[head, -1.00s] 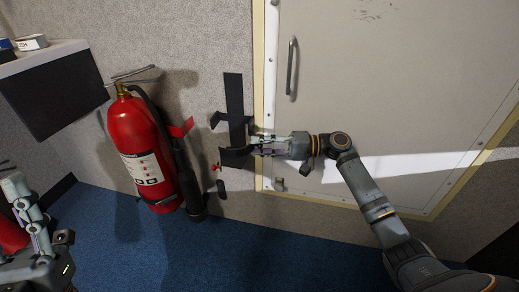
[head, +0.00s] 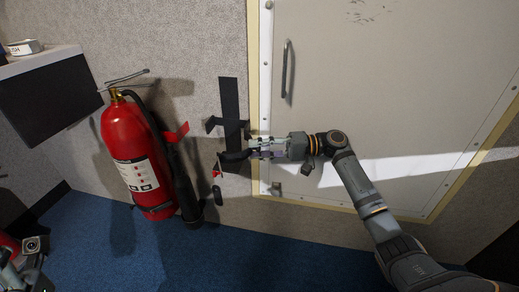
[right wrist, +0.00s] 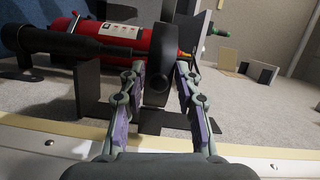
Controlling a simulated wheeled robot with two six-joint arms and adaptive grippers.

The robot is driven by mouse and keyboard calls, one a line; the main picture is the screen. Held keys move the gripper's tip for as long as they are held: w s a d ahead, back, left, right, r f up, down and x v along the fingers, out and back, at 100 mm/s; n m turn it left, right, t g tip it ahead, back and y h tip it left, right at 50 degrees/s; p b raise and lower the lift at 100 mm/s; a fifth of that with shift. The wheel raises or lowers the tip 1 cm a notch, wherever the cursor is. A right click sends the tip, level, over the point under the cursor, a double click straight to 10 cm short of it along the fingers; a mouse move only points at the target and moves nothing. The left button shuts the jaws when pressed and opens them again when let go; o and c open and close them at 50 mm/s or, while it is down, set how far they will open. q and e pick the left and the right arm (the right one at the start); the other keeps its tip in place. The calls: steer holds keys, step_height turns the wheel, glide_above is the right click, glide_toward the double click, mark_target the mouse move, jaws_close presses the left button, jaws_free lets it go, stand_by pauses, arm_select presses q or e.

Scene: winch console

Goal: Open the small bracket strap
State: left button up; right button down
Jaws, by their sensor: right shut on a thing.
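A black wall bracket (head: 228,92) is fixed to the wall left of the grey door, with short arms sticking out. Its small dark strap (head: 236,157) is at the lower part of the bracket. My right gripper (head: 256,149) reaches in from the right and is shut on the strap. In the right wrist view the dark curved strap (right wrist: 155,88) stands between the two fingers of my right gripper (right wrist: 158,72). The fingers hide part of it in the head view. Only a piece of my left gripper (head: 8,276) shows at the lower left edge; its fingers are unclear.
A red fire extinguisher (head: 130,150) with a black hose and horn stands left of the bracket. A grey door (head: 380,90) with a handle (head: 288,70) is at the right. A shelf (head: 40,58) juts out at the upper left. Blue carpet (head: 260,250) below is clear.

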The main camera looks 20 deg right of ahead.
steer(key=shift+f, duration=0.25)
steer(key=c, duration=1.3)
jaws_free()
steer(key=shift+o, duration=0.2)
steer(key=shift+r, duration=0.1)
steer(key=v, duration=0.7)
steer(key=shift+d, duration=0.25)
steer(key=shift+s, duration=0.15)
steer(key=shift+c, duration=0.3)
